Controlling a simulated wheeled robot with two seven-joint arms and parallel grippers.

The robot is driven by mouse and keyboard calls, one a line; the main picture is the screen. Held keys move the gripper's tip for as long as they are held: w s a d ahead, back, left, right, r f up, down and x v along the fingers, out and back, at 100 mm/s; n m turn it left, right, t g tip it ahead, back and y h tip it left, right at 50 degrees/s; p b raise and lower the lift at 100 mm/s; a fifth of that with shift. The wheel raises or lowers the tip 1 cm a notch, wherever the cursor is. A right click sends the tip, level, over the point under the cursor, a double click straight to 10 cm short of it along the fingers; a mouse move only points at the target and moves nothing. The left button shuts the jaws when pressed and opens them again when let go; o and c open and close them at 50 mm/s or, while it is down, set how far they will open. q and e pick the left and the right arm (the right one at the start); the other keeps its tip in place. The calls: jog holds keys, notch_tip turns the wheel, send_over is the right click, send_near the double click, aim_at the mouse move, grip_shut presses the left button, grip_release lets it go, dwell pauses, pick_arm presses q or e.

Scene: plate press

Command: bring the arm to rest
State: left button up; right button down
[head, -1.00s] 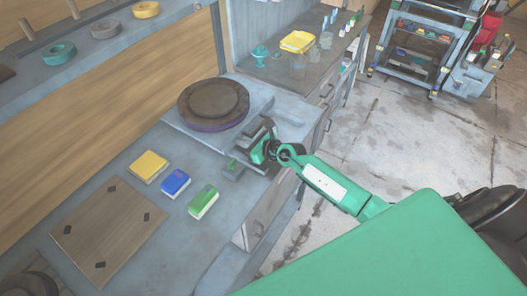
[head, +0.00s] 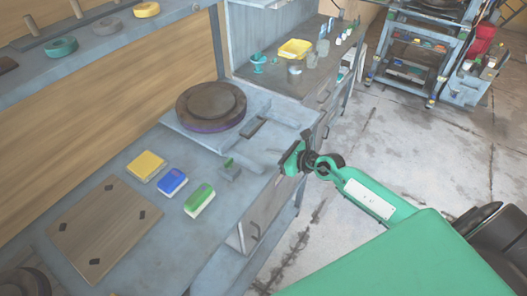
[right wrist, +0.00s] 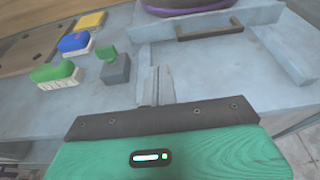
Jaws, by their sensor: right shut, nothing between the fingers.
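My right gripper (head: 286,163) is at the front edge of the grey workbench (head: 110,180), to the right of the plate press in the head view. Its fingers (right wrist: 155,88) show in the right wrist view, shut together with nothing between them. The press base (head: 180,120) carries a round dark plate stack (head: 212,104) with a purple layer underneath. A dark bar handle (head: 254,127) lies on the base; it also shows in the right wrist view (right wrist: 210,32). My left gripper is in neither view.
Yellow (head: 146,165), blue (head: 173,181) and green (head: 199,199) blocks lie on the bench near a small grey block with a green top (head: 231,168). A wooden board (head: 104,226) lies at left. A side counter holds a yellow tray (head: 295,49). The floor (head: 400,140) at right is open.

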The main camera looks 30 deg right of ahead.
jog(key=shift+d, duration=0.2)
jog(key=shift+s+a+r, duration=0.1)
jog(key=shift+s, duration=0.05)
jog(key=s+d+r+m+t+h, duration=0.1)
jog(key=s+r+m+t+h, duration=0.3)
jog(key=m, duration=0.8)
jog(key=s+r+m+t+h, duration=0.25)
jog(key=m+h, duration=0.35)
jog(key=m, duration=0.7)
jog(key=s+f+m+g+h, duration=0.2)
jog(key=s+f+m+g, duration=0.65)
jog(key=s+m, duration=0.35)
jog(key=s+a+f+m+g+y, duration=0.3)
jog(key=s+a+g+y, duration=0.35)
jog(key=s, duration=0.65)
notch_tip(320, 180, down, 31)
jog(key=a+g+h, duration=0.2)
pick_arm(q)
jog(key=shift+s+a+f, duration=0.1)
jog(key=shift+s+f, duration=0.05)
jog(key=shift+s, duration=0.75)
pick_arm(e)
jog(key=s+d+f, duration=0.2)
jog(key=s+f, duration=0.7)
jog(key=s+d+f+g, duration=0.1)
jog(key=s+f, duration=0.9)
jog(key=shift+d+f, duration=0.25)
jog(key=shift+d, duration=0.15)
